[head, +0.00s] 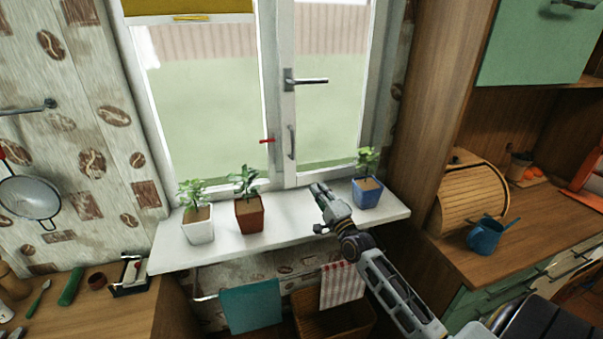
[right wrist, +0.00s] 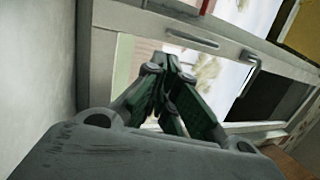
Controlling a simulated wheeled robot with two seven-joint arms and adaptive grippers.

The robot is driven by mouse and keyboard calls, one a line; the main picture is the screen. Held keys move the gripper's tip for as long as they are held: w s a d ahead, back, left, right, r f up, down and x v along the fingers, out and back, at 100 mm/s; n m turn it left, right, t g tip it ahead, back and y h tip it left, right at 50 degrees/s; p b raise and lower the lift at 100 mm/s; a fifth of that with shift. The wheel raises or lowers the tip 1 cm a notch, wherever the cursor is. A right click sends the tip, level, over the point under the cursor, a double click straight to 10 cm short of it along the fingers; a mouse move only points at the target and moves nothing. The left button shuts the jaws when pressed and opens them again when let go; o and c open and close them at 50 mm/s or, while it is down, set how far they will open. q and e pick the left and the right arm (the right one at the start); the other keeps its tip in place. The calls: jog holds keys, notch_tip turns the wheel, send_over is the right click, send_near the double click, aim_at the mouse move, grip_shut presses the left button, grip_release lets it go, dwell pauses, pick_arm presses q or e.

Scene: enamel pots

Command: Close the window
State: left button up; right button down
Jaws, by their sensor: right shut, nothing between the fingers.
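The window's right sash (head: 288,110) has a dark lever handle (head: 308,81) that points sideways to the right, with a slim upright pull (head: 291,142) below it. I cannot tell how far the sash stands ajar. My right gripper (head: 319,189) is shut and empty, just above the sill, below the pull and apart from both handles. In the right wrist view its fingertips (right wrist: 166,68) are together in front of the pane; the pull (right wrist: 192,38) and lever handle (right wrist: 250,76) show beyond them. My left gripper is not in view.
On the white sill (head: 285,233) stand potted plants: a white pot (head: 198,226) and a brown pot (head: 249,214) left of my gripper, and a blue pot (head: 367,193) close on its right. A wooden cabinet side (head: 425,100) bounds the right.

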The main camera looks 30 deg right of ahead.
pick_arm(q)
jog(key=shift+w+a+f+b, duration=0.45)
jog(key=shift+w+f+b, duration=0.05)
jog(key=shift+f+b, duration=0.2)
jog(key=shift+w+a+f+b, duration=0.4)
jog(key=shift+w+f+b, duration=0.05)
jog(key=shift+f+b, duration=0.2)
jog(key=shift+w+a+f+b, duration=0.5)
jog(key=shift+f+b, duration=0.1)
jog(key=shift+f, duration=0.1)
pick_arm(e)
jog(key=shift+s+a+f+n+t+y, duration=0.1)
jog(key=shift+s+f+n+t+y, duration=0.15)
jog(key=shift+s+t+y, duration=0.3)
jog(key=shift+s+a+f+n+t+y, duration=0.1)
jog(key=shift+s+f+n+t+y, duration=0.15)
jog(key=shift+s+t+y, duration=0.3)
